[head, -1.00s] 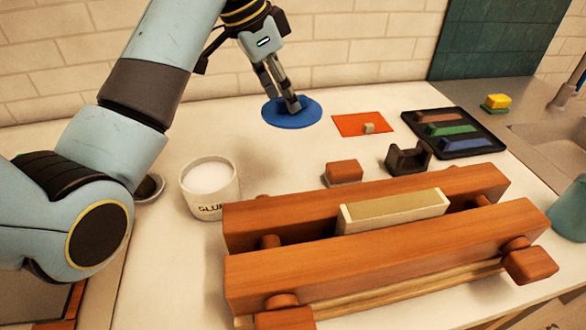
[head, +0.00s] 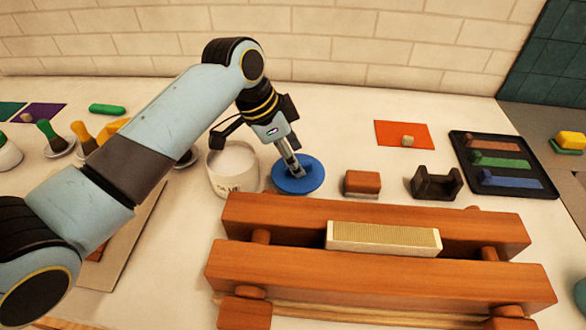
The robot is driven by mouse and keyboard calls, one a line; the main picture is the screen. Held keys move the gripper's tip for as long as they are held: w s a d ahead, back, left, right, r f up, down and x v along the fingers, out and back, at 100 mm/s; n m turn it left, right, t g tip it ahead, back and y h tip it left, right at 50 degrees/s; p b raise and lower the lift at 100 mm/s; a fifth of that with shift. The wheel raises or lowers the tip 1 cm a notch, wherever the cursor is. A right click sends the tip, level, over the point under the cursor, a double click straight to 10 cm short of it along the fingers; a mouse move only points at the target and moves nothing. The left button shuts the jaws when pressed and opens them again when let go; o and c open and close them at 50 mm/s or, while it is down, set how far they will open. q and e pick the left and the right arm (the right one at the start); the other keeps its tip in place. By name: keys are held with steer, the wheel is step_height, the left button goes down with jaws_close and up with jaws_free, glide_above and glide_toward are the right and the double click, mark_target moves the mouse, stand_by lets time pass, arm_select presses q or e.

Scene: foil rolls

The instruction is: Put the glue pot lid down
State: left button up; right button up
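The glue pot (head: 232,172) is a white pot with dark lettering, open at the top with white glue inside. It stands behind the left end of the wooden vise. The round blue lid (head: 312,181) is just right of the pot, near the worktop. I cannot tell whether it touches the surface. My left gripper (head: 294,172) points down at the lid's middle with its fingers close together, shut on it. The fingers hide the part they grip. My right gripper is out of view.
A wooden vise (head: 380,280) holding a pale block fills the front. A wooden block (head: 362,183), a dark holder (head: 436,183), an orange sheet (head: 390,130) and a black tray (head: 470,148) are to the right. Brushes (head: 84,136) stand left. Clear worktop lies behind the lid.

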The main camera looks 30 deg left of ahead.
arm_select(q)
steer(key=shift+f, duration=2)
steer(key=shift+c, duration=0.2)
steer(key=shift+s, duration=0.1)
steer(key=o, duration=1.3)
steer(key=v, duration=1.2)
steer(key=shift+a, duration=0.1)
